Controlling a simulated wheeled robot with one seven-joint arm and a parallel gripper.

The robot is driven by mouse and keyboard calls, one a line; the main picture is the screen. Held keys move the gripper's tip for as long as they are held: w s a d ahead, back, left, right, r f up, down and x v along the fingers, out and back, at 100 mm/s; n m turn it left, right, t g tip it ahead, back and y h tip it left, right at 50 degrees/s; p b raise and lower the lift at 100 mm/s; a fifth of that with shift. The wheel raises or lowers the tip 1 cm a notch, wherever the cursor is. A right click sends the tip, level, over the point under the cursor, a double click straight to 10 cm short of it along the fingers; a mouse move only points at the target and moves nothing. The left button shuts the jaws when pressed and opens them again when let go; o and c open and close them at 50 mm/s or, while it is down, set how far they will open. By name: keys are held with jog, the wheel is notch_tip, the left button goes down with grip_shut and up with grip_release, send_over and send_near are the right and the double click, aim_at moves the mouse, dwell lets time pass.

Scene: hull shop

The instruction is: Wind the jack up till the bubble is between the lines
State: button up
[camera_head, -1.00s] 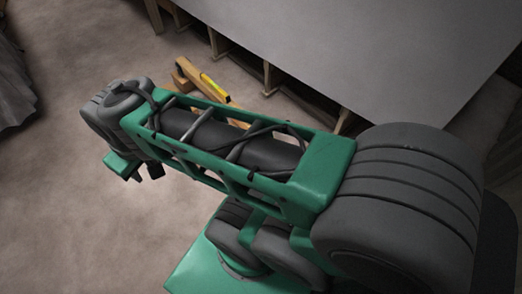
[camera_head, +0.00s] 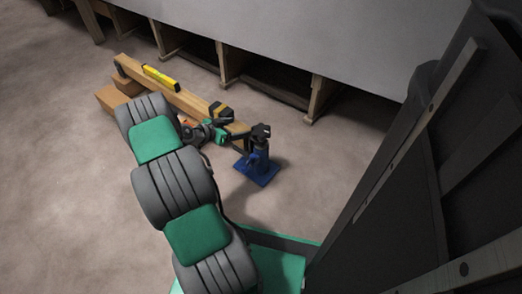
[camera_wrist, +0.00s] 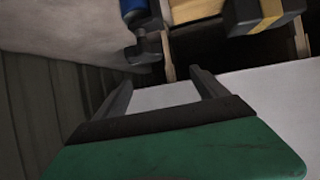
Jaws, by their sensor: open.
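The blue jack (camera_head: 257,168) stands on the floor by the near right end of a wooden beam (camera_head: 185,98). Its top carries a dark fitting (camera_head: 261,131). A yellow level (camera_head: 160,77) lies along the beam; its bubble is too small to read. My gripper (camera_head: 238,138) is close to the left side of the jack's top, partly hidden by my wrist. In the wrist view my gripper (camera_wrist: 163,78) is open with nothing between its fingers. The blue jack (camera_wrist: 134,8) and a dark knobbed part of it (camera_wrist: 145,49) show just beyond the left finger.
A black part with a yellow band (camera_head: 220,112) sits on the beam near my wrist; it also shows in the wrist view (camera_wrist: 262,12). A large grey panel on wooden posts (camera_head: 318,98) stands behind. Floor at left is clear.

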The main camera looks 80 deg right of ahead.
jog(key=m+g, duration=0.1)
send_near(260, 130)
jog(key=x, duration=0.1)
jog(key=b+x, duration=0.1)
jog(key=x, duration=0.1)
jog(key=shift+f, duration=0.45)
jog(key=b+x, duration=0.2)
jog(key=x, duration=0.5)
jog(key=shift+r+b, duration=0.2)
jog(key=shift+b, duration=0.1)
jog(key=shift+s+d, duration=0.2)
jog(key=shift+d, duration=0.1)
jog(key=c, duration=1)
jog(key=shift+r, duration=0.1)
jog(key=shift+c, duration=0.2)
jog(key=shift+n+t+h+p, duration=0.3)
jog(key=shift+p, duration=0.05)
